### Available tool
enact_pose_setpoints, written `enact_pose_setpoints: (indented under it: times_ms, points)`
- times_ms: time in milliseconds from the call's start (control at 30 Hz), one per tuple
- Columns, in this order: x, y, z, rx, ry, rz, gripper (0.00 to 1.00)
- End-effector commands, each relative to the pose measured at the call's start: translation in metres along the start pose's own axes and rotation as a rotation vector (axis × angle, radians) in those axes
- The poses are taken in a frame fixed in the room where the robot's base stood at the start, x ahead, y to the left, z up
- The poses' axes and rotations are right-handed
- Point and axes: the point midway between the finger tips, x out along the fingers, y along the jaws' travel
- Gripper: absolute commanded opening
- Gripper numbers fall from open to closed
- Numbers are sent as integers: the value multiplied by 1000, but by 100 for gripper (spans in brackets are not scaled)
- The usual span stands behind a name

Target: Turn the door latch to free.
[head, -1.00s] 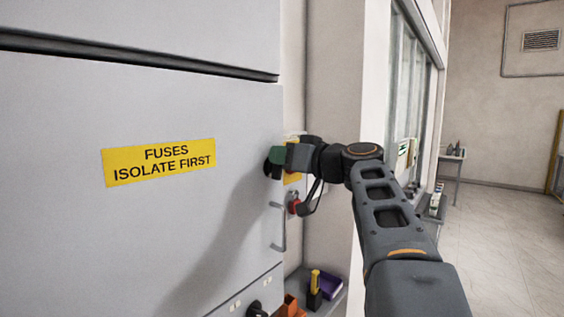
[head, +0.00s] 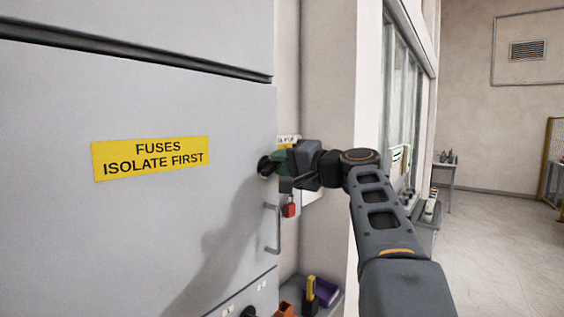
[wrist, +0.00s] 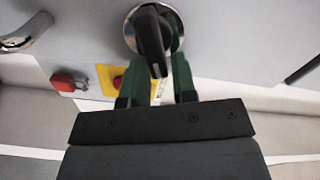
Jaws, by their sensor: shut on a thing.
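The door latch (wrist: 150,38) is a black handle on a round silver plate on the grey door. In the wrist view the handle points down the picture, slightly tilted. My gripper (wrist: 157,80) has its green fingers on either side of the handle and is shut on it. In the head view my gripper (head: 278,164) is at the door's right edge, where its fingers mostly hide the latch (head: 264,166). The grey door (head: 150,230) carries a yellow label reading "FUSES ISOLATE FIRST" (head: 151,158) and looks closed.
A silver pull handle (head: 277,230) is below the latch. A red padlock (head: 290,207) hangs beside it; a yellow plate with a red button (wrist: 108,80) shows in the wrist view. A shelf with a purple box (head: 327,292) is lower right. Open floor lies at right.

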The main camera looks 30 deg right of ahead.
Motion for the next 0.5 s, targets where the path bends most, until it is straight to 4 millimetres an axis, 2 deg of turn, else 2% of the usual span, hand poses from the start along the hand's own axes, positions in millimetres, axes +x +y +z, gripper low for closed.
enact_pose_setpoints:
  times_ms: [200, 500]
  points:
    - [1, 7, 1, 172, -5, 4, 2]
    - [1, 11, 2, 330, -4, 5, 2]
